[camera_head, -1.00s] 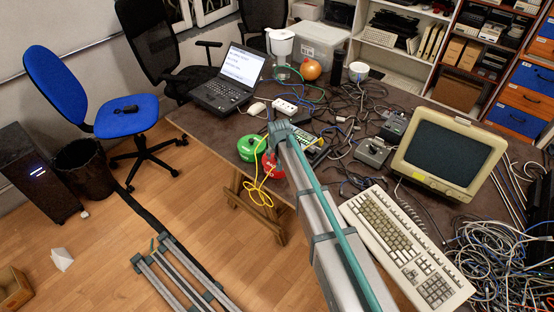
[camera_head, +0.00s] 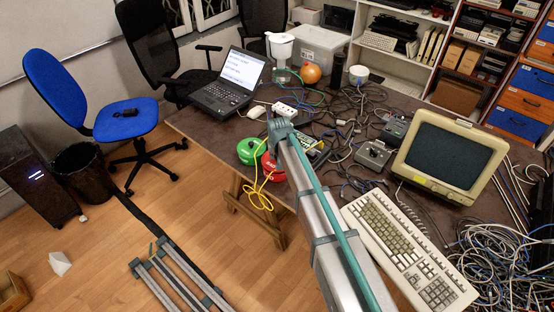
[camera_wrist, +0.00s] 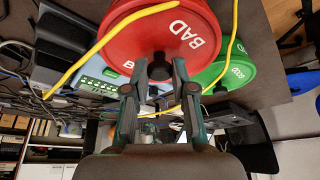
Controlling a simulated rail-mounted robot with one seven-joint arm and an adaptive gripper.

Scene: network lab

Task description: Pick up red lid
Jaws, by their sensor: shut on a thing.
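The red lid (camera_wrist: 160,32), round and marked "BAD", fills the upper middle of the wrist view. My gripper (camera_wrist: 158,70) is at its centre, its two fingers on either side of the lid's middle and shut on it; the exact contact is hard to see. In the head view, the red lid (camera_head: 272,167) shows partly behind my arm, at the table's front edge beside the green lid (camera_head: 250,150). The green lid, marked "GOOD", is also at the right in the wrist view (camera_wrist: 226,68). My fingertips are hidden in the head view.
A yellow cable (camera_head: 258,190) hangs over the table edge by the lids and crosses close to them in the wrist view. The table (camera_head: 205,125) also carries a laptop (camera_head: 228,88), power strip, keyboard (camera_head: 410,245), monitor (camera_head: 450,158) and tangled cables.

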